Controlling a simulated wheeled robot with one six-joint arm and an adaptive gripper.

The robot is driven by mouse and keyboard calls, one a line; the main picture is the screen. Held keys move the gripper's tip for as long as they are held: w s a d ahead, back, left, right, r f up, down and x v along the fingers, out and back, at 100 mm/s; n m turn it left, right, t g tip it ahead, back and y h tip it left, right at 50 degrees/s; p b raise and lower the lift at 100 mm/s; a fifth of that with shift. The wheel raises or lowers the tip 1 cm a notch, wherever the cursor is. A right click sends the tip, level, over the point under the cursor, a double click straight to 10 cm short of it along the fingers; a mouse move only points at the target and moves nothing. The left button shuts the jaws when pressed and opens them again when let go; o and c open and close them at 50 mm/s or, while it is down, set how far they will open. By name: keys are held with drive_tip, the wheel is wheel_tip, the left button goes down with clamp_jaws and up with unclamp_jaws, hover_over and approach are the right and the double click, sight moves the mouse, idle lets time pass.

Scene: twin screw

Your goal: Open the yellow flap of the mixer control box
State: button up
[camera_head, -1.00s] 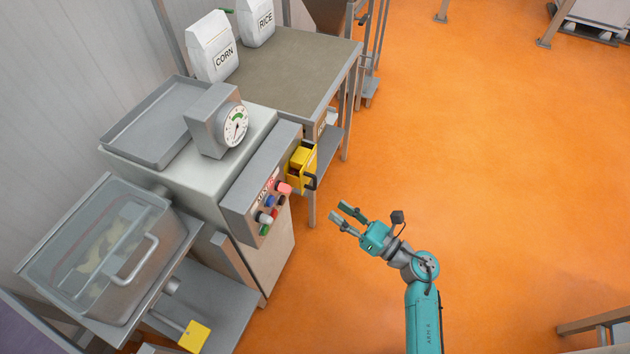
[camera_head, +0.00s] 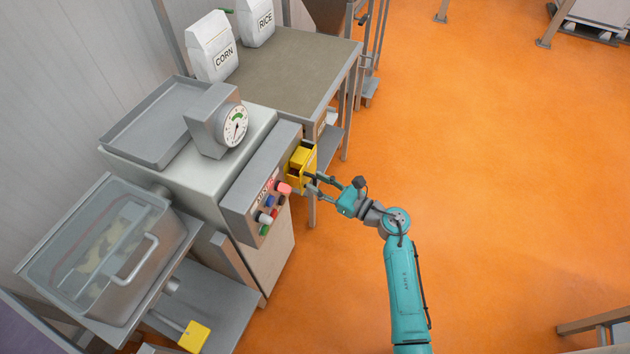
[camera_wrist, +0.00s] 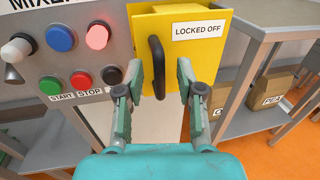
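The yellow flap (camera_wrist: 184,48) carries a "LOCKED OFF" label and a black handle (camera_wrist: 157,68) in the wrist view. In the head view the flap (camera_head: 302,160) is on the front of the mixer control box (camera_head: 262,185), at its right end. My gripper (camera_head: 312,184) is at the flap in the head view. In the wrist view my gripper (camera_wrist: 155,78) is open, with one finger on each side of the black handle. Gaps show between the fingers and the handle. In the head view the handle is mostly hidden by my fingers.
Red, blue and other buttons (camera_wrist: 60,37) sit left of the flap. A steel table (camera_head: 290,75) with CORN and RICE bags stands behind. Boxes (camera_wrist: 268,90) lie on a shelf to the right in the wrist view.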

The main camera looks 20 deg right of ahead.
drive_tip(key=shift+x, duration=0.8)
clamp_jaws()
drive_tip(key=shift+d, duration=0.1)
